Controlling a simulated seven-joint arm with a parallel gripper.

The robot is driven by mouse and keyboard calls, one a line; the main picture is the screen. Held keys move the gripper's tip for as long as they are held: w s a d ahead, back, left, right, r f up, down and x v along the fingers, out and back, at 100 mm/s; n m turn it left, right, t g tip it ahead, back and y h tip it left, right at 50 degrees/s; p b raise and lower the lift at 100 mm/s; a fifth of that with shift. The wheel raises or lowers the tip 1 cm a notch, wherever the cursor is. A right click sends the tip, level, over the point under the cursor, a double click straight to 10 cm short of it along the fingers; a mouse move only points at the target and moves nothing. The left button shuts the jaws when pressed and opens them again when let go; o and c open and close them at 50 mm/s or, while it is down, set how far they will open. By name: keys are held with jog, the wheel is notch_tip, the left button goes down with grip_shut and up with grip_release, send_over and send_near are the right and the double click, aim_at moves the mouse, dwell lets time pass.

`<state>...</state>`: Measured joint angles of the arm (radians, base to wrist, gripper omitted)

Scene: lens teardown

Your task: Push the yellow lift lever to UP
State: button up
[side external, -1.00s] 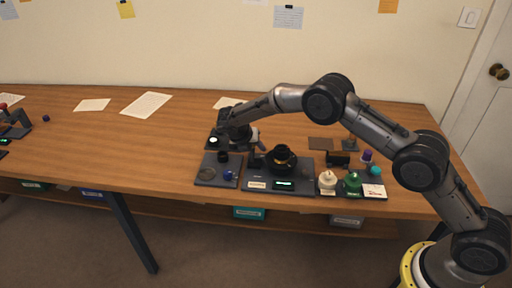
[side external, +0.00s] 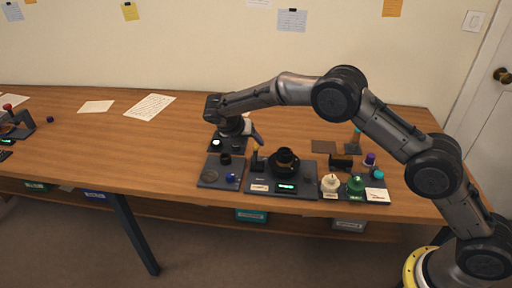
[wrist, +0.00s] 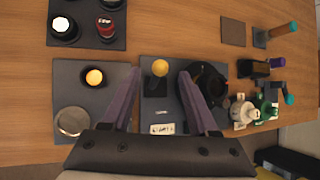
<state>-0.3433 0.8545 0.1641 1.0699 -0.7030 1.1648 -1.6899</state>
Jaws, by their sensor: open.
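The yellow lift lever (wrist: 160,67) shows as a round yellow knob on a black mount at the left part of the dark lens station (wrist: 150,112). It is small in the side view (side external: 256,147), just below my fingertips. My gripper (wrist: 158,74) is open, and in the wrist view the knob appears between its two fingertips, apart from both. In the side view my gripper (side external: 258,138) is above the station's left back edge. Its height over the knob is hard to tell. A black lens (side external: 284,160) sits on the station, right of the lever. No UP mark is readable.
Left of the station is a dark tray (side external: 208,181) with a ring and small parts. A button pad (wrist: 88,38) with a red button lies behind it. White and green bottles (side external: 330,183) stand at right. The left half of the table is mostly clear.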

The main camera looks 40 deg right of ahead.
jog(key=shift+v, duration=2.8)
jog(key=d+r+m, duration=0.1)
jog(key=d+r, duration=0.2)
jog(key=r, duration=0.4)
jog(key=s+d+r+m+t+y, duration=0.1)
jog(key=s+d+r+m, duration=0.2)
jog(key=s+d+r, duration=0.35)
jog(key=s+d+r+m+t+y, duration=0.1)
jog(key=s+d+r+m, duration=0.2)
jog(key=s+r, duration=0.65)
jog(key=s+d+r+m+y, duration=0.2)
jog(key=s+m, duration=0.3)
jog(key=s, duration=0.5)
jog(key=s+a+f+m+t+y, duration=0.1)
jog(key=s+a+f+m, duration=0.3)
jog(key=s+f+m, duration=0.8)
jog(key=s+m+y, duration=0.1)
jog(key=s+m, duration=0.2)
jog(key=shift+s+y, duration=0.15)
jog(key=shift+y, duration=0.25)
